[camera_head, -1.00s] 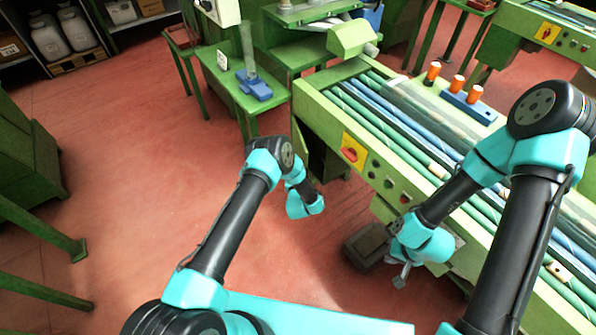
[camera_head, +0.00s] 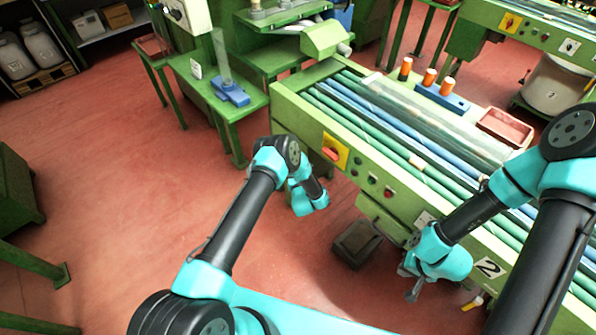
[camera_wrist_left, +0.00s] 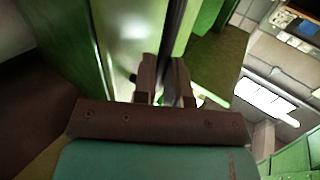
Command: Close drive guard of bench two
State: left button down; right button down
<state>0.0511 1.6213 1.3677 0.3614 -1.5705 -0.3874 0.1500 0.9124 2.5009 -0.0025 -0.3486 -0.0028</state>
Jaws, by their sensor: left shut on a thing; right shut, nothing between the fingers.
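Bench two (camera_head: 365,160) is the green roller bench across the middle of the head view, with a "2" plate (camera_head: 488,267) on its front. My left arm reaches to its near left end; the fingers there are hidden in the head view. In the left wrist view, my left gripper (camera_wrist_left: 165,85) is shut on a thin dark upright edge beside a pale green panel (camera_wrist_left: 130,45). This may be the drive guard, but I cannot tell surely, nor how far open it stands. My right gripper (camera_head: 412,285) is shut and empty, low in front of the bench.
A dark box (camera_head: 357,244) sits on the floor by the bench front. A blue block with orange-topped pieces (camera_head: 441,97) and a red tray (camera_head: 505,127) stand behind the rollers. A small green table (camera_head: 215,95) is at left. The red floor on the left is clear.

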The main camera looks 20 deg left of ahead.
pick_arm(q)
jog(key=shift+w+d+r, duration=0.25)
jog(key=shift+w+d, duration=0.1)
jog(key=shift+d, duration=0.1)
jog(key=c, duration=1.2)
grip_release()
jog(key=shift+d+h, duration=0.2)
jog(key=shift+h, duration=0.1)
jog(key=shift+o, duration=0.2)
jog(key=v, duration=1.7)
jog(key=shift+s+f, duration=0.25)
jog(key=shift+f, duration=0.1)
jog(key=shift+a, duration=0.1)
jog(key=s+a+r+m+g+h, duration=0.1)
jog(key=s+a+r+g+h, duration=0.2)
jog(key=s, duration=0.7)
jog(key=s+a+r+m+g+h, duration=0.2)
jog(key=s+a+r+g+h, duration=0.2)
jog(key=s+r+g+h, duration=0.4)
jog(key=s+r+g, duration=0.1)
jog(key=s+g, duration=0.1)
jog(key=g, duration=0.2)
jog(key=shift+s+a+g, duration=0.2)
jog(key=shift+a+g, duration=0.05)
jog(key=shift+g, duration=0.05)
